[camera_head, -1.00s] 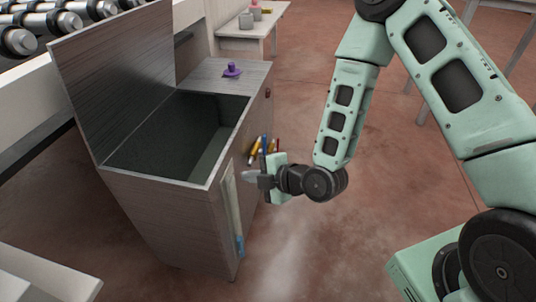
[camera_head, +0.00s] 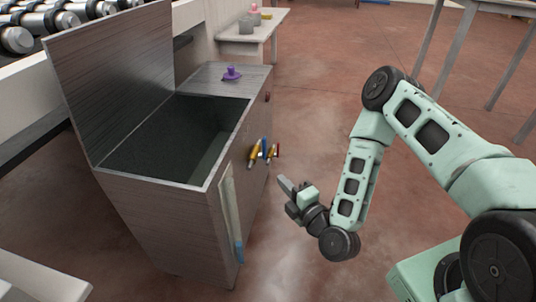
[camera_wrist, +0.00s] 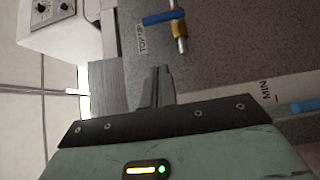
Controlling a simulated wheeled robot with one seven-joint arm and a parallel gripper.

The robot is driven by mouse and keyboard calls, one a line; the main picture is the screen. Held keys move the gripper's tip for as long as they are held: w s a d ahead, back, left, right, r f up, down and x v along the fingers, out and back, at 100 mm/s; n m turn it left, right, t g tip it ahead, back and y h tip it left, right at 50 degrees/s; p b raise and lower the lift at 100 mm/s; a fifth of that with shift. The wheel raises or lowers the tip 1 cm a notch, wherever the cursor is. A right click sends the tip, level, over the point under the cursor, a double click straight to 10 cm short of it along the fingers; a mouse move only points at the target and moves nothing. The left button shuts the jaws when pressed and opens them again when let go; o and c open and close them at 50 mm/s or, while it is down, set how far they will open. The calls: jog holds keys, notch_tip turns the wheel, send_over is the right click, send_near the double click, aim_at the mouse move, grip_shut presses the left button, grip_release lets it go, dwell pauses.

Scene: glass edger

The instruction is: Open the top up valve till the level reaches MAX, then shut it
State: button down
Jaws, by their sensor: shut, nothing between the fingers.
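The grey tank (camera_head: 150,215) stands left of my arm with its lid raised. On its right side is a valve with a yellow body (camera_head: 254,154) and blue handle (camera_head: 264,148). In the wrist view the blue (camera_wrist: 303,106) ends below the MIN mark (camera_wrist: 266,88); MAX is out of view. My gripper (camera_head: 284,185) is shut and empty, apart from the valve; its fingers (camera_wrist: 158,86) also show at the wrist.
The floor (camera_head: 310,120) right of the tank is clear. A roller conveyor (camera_head: 45,30) is behind.

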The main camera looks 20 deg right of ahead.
jog(key=shift+w, duration=0.1)
send_near(264, 148)
jog(key=w+a, duration=0.2)
jog(key=a, duration=0.2)
jog(key=w, duration=0.1)
jog(key=w+d, duration=0.1)
jog(key=w+b, duration=0.1)
jog(key=w, duration=0.1)
jog(key=shift+d+r, duration=0.25)
jog(key=shift+r, duration=0.1)
jog(key=shift+w+r, duration=0.1)
jog(key=shift+w+d+r+p, duration=0.1)
jog(key=shift+p, duration=0.4)
